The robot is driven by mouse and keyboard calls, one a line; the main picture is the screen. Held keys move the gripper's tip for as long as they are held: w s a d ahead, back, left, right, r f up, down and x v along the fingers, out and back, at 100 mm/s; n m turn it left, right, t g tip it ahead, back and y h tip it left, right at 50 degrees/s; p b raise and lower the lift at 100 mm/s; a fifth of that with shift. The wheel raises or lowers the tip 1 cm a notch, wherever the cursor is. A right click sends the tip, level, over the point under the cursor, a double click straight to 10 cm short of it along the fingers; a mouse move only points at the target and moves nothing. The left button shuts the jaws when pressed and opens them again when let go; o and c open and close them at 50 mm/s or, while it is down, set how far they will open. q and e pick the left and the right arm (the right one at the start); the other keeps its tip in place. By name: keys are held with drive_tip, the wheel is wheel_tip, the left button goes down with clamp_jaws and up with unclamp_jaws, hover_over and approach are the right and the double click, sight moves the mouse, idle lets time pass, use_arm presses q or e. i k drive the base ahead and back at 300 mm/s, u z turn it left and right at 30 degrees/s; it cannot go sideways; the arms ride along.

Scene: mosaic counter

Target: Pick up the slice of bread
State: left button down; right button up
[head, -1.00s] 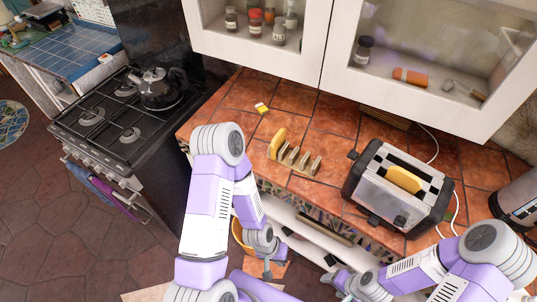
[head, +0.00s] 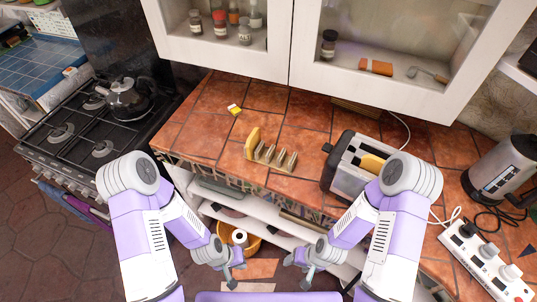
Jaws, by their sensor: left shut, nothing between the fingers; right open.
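One slice of bread (head: 372,163) sticks up from a slot of the silver and black toaster (head: 345,180) on the tiled counter. My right arm hides part of the toaster's right side. Another slice of bread (head: 252,143) stands upright at the left end of the toast rack (head: 272,158), left of the toaster. My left gripper (head: 232,283) is shut and empty, low in front of the counter. My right gripper (head: 293,270) is open and empty, also below the counter's front edge, in front of and below the toaster.
The tiled counter (head: 205,127) has free room left of the rack. A small yellow and white item (head: 234,110) lies behind it. Glass-fronted cabinets (head: 400,100) hang above the back. A kettle (head: 500,165) and power strip (head: 485,262) are at right. The stove (head: 75,130) is at left.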

sight(371, 163)
drive_tip(key=u, duration=1.55)
drive_tip(key=k, duration=0.6)
drive_tip(key=z, duration=1.75)
drive_tip(key=i, duration=0.25)
drive_tip(key=u, duration=0.05)
